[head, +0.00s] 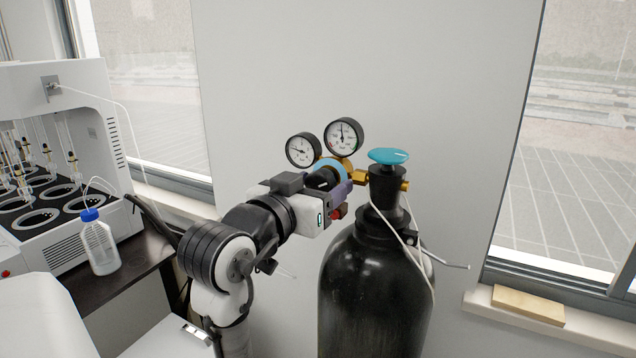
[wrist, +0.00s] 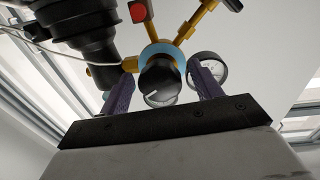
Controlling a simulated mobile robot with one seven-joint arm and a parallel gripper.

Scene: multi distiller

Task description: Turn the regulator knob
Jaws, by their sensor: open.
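The black regulator knob (wrist: 157,80) has a white pointer mark and sits on the light-blue ring of the brass regulator body (wrist: 186,32). In the wrist view the knob lies between the two purple fingers of my gripper (wrist: 163,88), which are open with a gap on each side. I cannot tell how deep the fingers reach along the knob. In the head view my gripper (head: 338,192) is at the front of the regulator, and the knob (head: 322,179) is mostly hidden behind it. The blue ring (head: 334,165) shows just above.
Two round gauges (head: 303,150) (head: 343,136) stand above the regulator. The black gas cylinder (head: 372,290) with a blue-green valve handle (head: 389,156) is right of my gripper. A bottle (head: 100,245) and a white distiller (head: 60,150) are at left. A block (head: 528,306) lies on the right sill.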

